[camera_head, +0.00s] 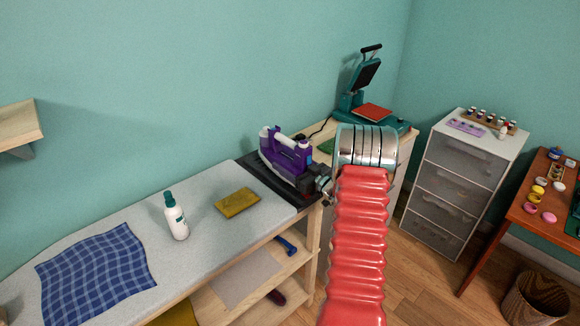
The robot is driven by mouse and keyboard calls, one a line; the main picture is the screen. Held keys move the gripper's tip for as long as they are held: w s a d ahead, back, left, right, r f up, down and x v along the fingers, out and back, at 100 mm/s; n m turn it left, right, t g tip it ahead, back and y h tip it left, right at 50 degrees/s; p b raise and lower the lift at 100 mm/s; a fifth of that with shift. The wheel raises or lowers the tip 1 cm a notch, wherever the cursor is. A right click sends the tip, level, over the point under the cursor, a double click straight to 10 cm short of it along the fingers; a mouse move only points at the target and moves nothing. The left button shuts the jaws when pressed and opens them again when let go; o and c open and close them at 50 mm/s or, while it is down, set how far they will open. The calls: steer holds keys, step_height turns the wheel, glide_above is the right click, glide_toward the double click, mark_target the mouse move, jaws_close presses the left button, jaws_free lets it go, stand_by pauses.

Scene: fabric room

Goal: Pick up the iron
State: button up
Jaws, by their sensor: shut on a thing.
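The purple and white iron (287,156) stands on a black rest (255,182) at the right end of the padded ironing table. I cannot tell whether it is lifted clear of the rest. My gripper (314,181) is at the iron's right end, shut on it. My red ribbed arm and its silver joint partly cover the gripper, so the fingertips are hard to make out.
On the padded table (100,215) are a spray bottle (175,217), a folded mustard cloth (237,202) and a blue checked cloth (97,268). A teal heat press (368,100) stands behind. A drawer unit (452,180) is at right.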

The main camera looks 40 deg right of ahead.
mark_target(290, 140)
step_height(290, 140, up, 9)
steer(key=shift+f, duration=0.1)
stand_by(0.3)
stand_by(0.4)
steer(key=shift+s, duration=0.1)
